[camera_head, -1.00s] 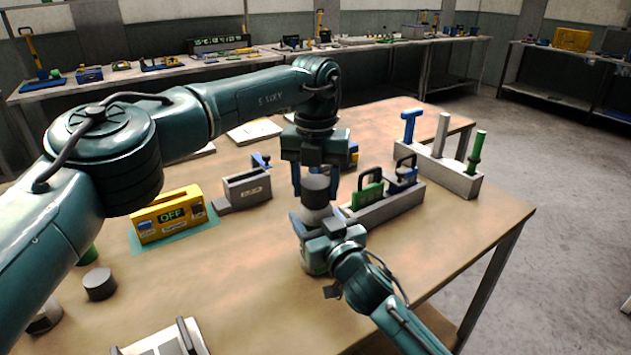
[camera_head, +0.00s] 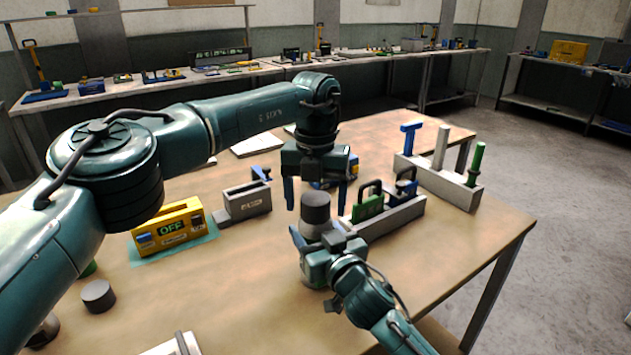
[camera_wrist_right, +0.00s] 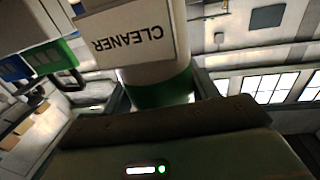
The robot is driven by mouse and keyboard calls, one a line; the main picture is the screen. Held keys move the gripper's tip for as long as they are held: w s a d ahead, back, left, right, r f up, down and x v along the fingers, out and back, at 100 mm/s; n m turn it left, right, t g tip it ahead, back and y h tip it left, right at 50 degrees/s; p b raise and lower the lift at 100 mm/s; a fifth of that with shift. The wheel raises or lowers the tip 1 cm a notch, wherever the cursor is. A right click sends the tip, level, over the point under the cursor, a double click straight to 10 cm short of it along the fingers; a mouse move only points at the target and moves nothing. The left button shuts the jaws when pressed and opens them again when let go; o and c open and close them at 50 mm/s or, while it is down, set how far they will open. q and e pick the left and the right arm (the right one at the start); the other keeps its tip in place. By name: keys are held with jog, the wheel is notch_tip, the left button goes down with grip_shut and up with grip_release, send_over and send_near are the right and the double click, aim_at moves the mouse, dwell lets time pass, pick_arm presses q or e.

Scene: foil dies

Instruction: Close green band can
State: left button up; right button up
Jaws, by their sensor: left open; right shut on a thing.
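The green band can is a pale cylinder with a CLEANER label in the right wrist view (camera_wrist_right: 180,58). Its green band (camera_wrist_right: 165,92) shows close to my right gripper there. In the head view a dark grey lid (camera_head: 315,212) sits on top of the can, roughly upright. Whether it is fully seated I cannot tell. My right gripper (camera_head: 318,240) is shut on the can and hides much of its body. My left gripper (camera_head: 316,205) points down from above, open, with one finger on each side of the lid and apart from it.
A grey crate (camera_head: 390,218) with green and blue padlock-like items stands right of the can. Behind it is a rack (camera_head: 440,184) with upright handles. A yellow OFF box (camera_head: 168,226) and a grey holder (camera_head: 246,202) stand left. A loose dark cylinder (camera_head: 98,295) lies front left.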

pick_arm(q)
notch_tip(320, 180, up, 12)
jog(key=shift+f, duration=0.15)
dwell(0.3)
pick_arm(e)
jog(key=o, duration=1.4)
jog(key=shift+o, duration=0.2)
pick_arm(q)
jog(key=shift+f+b, duration=0.3)
jog(key=shift+f, duration=0.05)
pick_arm(e)
jog(key=v, duration=1.3)
jog(key=shift+d, duration=0.1)
pick_arm(q)
jog(key=shift+s, duration=0.1)
pick_arm(e)
jog(key=shift+s, duration=0.15)
